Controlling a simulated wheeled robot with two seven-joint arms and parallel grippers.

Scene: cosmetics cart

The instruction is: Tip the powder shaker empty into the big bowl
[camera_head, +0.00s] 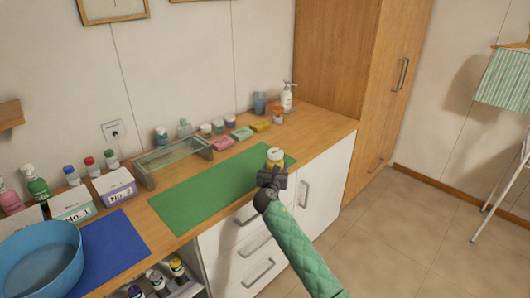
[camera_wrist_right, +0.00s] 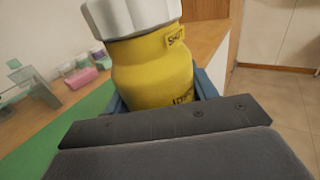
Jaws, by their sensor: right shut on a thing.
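The powder shaker is a yellow bottle (camera_wrist_right: 152,70) with a white cap, upright in the right wrist view. It also shows small in the head view (camera_head: 276,156). My right gripper (camera_head: 272,176) is shut on it, over the right end of the green mat near the counter's front edge. Whether the bottle touches the mat is hidden by the gripper. The big bowl is a blue bowl (camera_head: 70,238) at the lower left of the head view, well left of my right gripper. It looks empty where its inside shows. My left gripper is not in view.
The green mat (camera_head: 190,198) is otherwise clear. A blue mat (camera_head: 115,243) lies beside the bowl. Boxes No. 1 (camera_head: 72,208) and No. 2 (camera_head: 115,188) and a glass rack (camera_head: 172,162) stand behind. Soaps, jars and a pump bottle (camera_head: 287,97) line the wall.

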